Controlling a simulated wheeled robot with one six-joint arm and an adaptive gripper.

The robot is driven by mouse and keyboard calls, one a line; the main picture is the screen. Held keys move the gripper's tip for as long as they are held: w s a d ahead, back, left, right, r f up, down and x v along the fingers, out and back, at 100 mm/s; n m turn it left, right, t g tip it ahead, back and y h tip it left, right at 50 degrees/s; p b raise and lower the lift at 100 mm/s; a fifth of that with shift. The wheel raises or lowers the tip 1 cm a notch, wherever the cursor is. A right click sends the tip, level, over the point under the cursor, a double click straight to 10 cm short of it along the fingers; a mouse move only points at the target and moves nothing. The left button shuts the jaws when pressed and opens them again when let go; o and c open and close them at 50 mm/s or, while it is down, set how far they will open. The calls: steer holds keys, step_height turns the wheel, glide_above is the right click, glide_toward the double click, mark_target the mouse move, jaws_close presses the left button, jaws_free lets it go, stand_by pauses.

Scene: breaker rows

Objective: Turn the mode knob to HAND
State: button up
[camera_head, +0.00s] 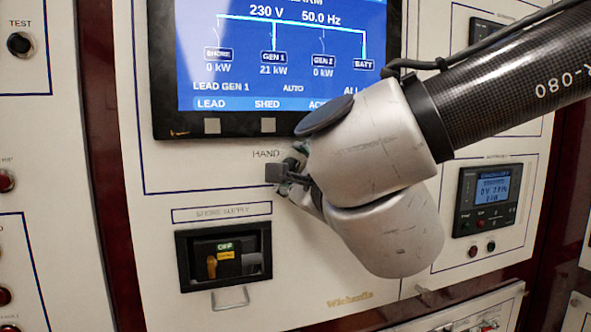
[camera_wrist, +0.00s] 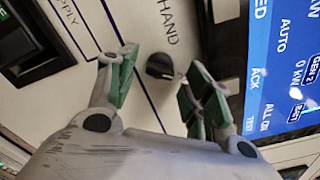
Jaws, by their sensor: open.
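The mode knob (camera_wrist: 160,66) is a small black knob on the cream panel. In the wrist view it lies between and just beyond the fingertips, apart from both. Its bar runs across the picture, tilted down to the right; I cannot tell which mode it points to. The HAND label (camera_wrist: 168,20) is printed beside it and also shows in the head view (camera_head: 266,154). My gripper (camera_wrist: 162,62) is open, with green-padded fingers on either side of the knob. In the head view my gripper (camera_head: 290,174) is at the panel below the display, and it hides the knob.
The blue display (camera_head: 285,55) is close above my gripper in its black frame. A recessed SHORE SUPPLY breaker (camera_head: 225,255) with a yellow handle is below left. A small meter (camera_head: 487,198) is to the right of my wrist.

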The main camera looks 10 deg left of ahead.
steer(key=shift+x, duration=0.85)
steer(key=c, duration=1)
steer(key=shift+n, duration=0.4)
steer(key=n, duration=1.3)
steer(key=shift+f, duration=0.1)
steer(key=shift+n, duration=0.3)
